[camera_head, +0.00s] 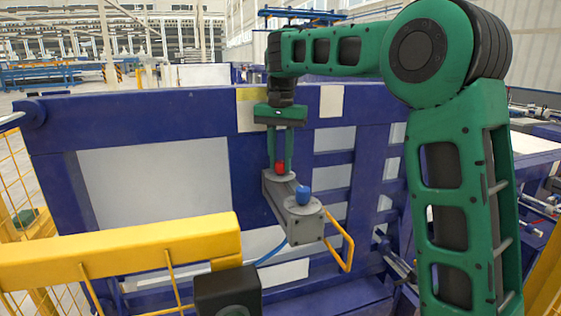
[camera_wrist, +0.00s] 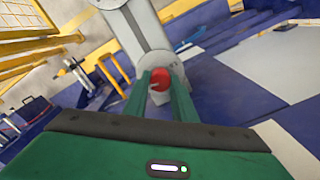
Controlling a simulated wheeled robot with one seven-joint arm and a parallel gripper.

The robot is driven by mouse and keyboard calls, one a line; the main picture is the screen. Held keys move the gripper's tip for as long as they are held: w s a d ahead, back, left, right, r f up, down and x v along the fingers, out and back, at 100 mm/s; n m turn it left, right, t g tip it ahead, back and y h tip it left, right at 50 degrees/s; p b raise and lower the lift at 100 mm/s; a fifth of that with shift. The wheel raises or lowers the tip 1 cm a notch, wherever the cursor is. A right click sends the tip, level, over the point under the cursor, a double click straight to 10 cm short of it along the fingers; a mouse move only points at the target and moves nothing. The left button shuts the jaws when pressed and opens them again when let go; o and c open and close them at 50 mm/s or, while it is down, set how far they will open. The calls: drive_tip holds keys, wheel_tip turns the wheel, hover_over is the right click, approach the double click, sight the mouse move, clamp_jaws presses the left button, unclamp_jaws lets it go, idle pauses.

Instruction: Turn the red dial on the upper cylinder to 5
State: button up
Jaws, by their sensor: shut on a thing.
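The red dial (camera_head: 280,168) sits on a round grey plate (camera_head: 278,177) at the far end of a grey box-shaped cylinder body (camera_head: 300,228). A blue dial (camera_head: 302,195) stands on another round plate at the near end. My gripper (camera_head: 279,163) points down from above, its two green fingers shut on the red dial, one on each side. In the wrist view the red dial (camera_wrist: 160,80) shows between the fingertips of my gripper (camera_wrist: 161,85). The grey plate is partly hidden by the fingers. No dial numbers can be read in either view.
A large blue frame (camera_head: 150,110) with pale panels stands behind the cylinder. A yellow beam (camera_head: 120,250) crosses the lower left, above a dark box (camera_head: 228,290). A yellow bent bar (camera_head: 346,245) and a blue hose (camera_head: 271,252) are beside the cylinder body.

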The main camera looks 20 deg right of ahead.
sight(281, 161)
drive_tip(key=shift+r, duration=0.1)
drive_tip(key=o, duration=1)
drive_tip(key=shift+o, duration=0.2)
wheel_tip(281, 161, up, 11)
drive_tip(key=shift+f, duration=0.2)
